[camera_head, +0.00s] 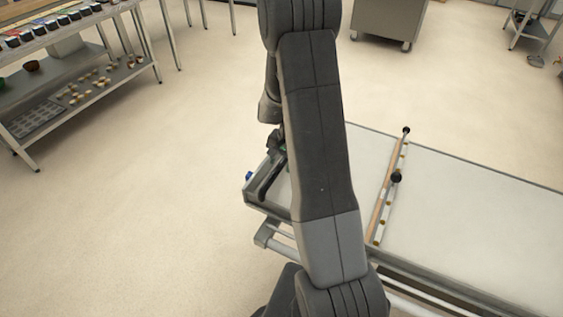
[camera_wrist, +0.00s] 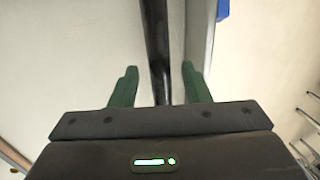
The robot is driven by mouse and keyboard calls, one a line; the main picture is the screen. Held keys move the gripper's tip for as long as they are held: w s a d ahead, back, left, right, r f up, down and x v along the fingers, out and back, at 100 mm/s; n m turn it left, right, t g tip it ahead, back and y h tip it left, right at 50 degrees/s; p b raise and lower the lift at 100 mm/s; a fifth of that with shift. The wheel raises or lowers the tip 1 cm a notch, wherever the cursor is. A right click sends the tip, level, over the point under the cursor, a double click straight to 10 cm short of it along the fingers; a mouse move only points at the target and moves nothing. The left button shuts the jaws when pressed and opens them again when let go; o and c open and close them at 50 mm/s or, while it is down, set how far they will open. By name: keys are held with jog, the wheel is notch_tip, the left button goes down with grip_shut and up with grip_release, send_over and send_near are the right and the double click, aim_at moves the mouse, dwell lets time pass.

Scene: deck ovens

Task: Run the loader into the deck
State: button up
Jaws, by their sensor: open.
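The loader (camera_head: 470,205) is a long, low frame with a pale flat belt, running from the middle of the head view to the right edge. A dark handle bar (camera_head: 267,178) lies at its left end, partly hidden by my arm. In the wrist view the dark bar (camera_wrist: 156,40) runs between the two green fingers of my gripper (camera_wrist: 159,68). The fingers are open, one on each side of the bar, with gaps visible. In the head view my gripper (camera_head: 278,142) is mostly hidden at that end. No oven deck is in view.
A crossbar (camera_head: 381,212) with dark knobs lies across the belt. A steel worktable (camera_head: 55,38) with jars stands at the upper left, its lower shelf holding small items. A grey wheeled cabinet (camera_head: 389,18) stands at the back. The floor left of the loader is clear.

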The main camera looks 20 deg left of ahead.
jog(key=shift+f, duration=0.2)
grip_shut()
